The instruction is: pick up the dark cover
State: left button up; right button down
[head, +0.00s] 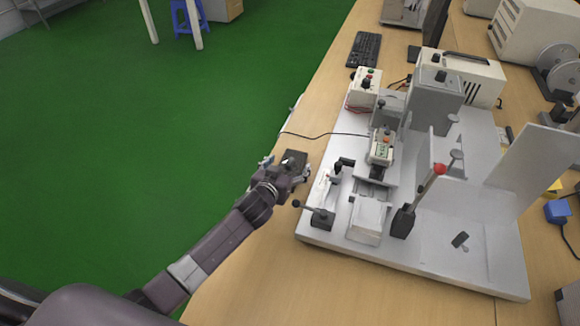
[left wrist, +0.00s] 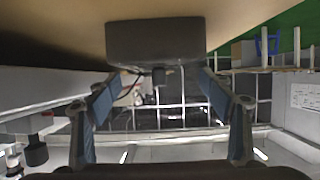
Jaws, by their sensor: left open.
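The dark cover (head: 294,158) is a small, dark grey, boxy piece on the wooden table near its left edge, beside the white test plate. My left gripper (head: 286,171) reaches it from the lower left, with a finger on either side and part of the cover hidden behind the gripper. In the left wrist view the cover (left wrist: 155,42) is a dark block at the upper middle. The open fingers of my left gripper (left wrist: 163,82) point towards it, one tip near each side; I cannot tell whether they touch it. My right gripper is not in view.
The white test plate (head: 430,262) with levers and a fixture stands close on the right. A small lever with a black knob (head: 318,214) is near my gripper. A thin black cable (head: 318,135) runs behind the cover. Green floor (head: 150,130) lies left of the table.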

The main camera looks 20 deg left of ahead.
pick_arm(q)
jog(key=shift+x, duration=0.8)
jog(key=c, duration=1.2)
jog(key=shift+c, duration=0.2)
